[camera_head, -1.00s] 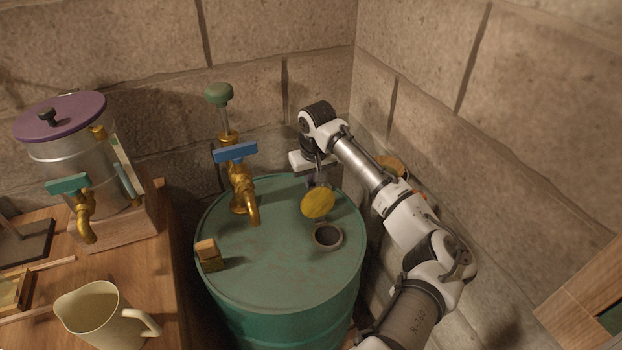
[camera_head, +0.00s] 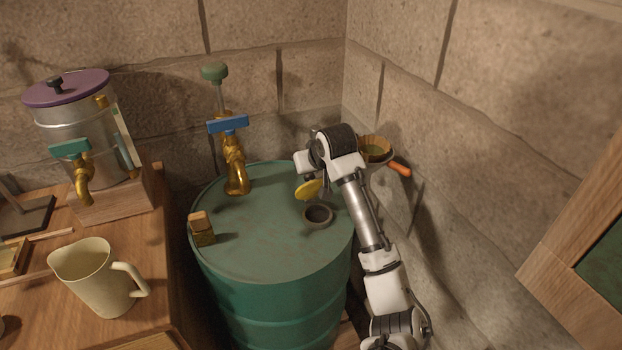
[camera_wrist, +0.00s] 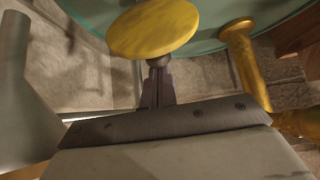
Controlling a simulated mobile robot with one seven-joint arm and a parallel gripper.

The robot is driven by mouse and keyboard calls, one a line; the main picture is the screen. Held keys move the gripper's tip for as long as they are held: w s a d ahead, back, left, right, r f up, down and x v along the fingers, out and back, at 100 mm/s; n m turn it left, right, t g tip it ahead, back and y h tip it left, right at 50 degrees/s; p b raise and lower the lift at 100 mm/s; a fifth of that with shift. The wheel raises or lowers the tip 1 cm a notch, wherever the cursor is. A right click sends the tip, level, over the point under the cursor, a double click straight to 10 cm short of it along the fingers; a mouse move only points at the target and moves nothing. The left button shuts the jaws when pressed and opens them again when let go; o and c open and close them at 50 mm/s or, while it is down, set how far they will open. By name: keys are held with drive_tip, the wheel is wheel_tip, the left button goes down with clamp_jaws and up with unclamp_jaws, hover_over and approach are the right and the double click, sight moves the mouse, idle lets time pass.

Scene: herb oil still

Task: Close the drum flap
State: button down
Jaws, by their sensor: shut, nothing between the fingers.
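The green drum (camera_head: 265,235) stands in the corner of the stone walls. Its round filler hole (camera_head: 318,216) is open near the right side of the top. The yellow round flap (camera_head: 308,189) stands raised and tilted just behind the hole. In the wrist view the flap (camera_wrist: 154,28) is large at the top centre. My gripper (camera_wrist: 158,80) is shut and empty, with its fingertips close behind the flap. I cannot tell whether they touch it. In the head view my wrist hides the fingers.
A brass tap with a blue handle (camera_head: 228,124) and a cork block (camera_head: 202,228) are on the drum top. A wooden bench at left holds a cream jug (camera_head: 96,278) and a steel vessel (camera_head: 78,125). An orange-handled strainer (camera_head: 376,150) is by the right wall.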

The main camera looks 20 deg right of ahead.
sight(315, 185)
drive_tip(key=s+f+t+b, duration=0.1)
drive_tip(key=t+b, duration=0.1)
drive_tip(key=b, duration=0.1)
drive_tip(key=s+t+b, duration=0.1)
drive_tip(key=s+b, duration=0.1)
drive_tip(key=b, duration=0.1)
drive_tip(key=s+f+t+b, duration=0.1)
drive_tip(key=s+t+b, duration=0.1)
drive_tip(key=b, duration=0.1)
drive_tip(key=shift+f+t, duration=0.3)
drive_tip(key=s+t+b, duration=0.1)
drive_tip(key=b, duration=0.2)
drive_tip(key=s+f+t+b, duration=0.1)
drive_tip(key=t+b, duration=0.1)
drive_tip(key=b, duration=0.1)
drive_tip(key=shift+s+d+f+t, duration=0.1)
drive_tip(key=shift+s+f+t, duration=0.1)
drive_tip(key=shift+s+t, duration=0.15)
drive_tip(key=shift+s+f+b, duration=0.2)
drive_tip(key=shift+s+b, duration=0.25)
drive_tip(key=shift+b, duration=0.35)
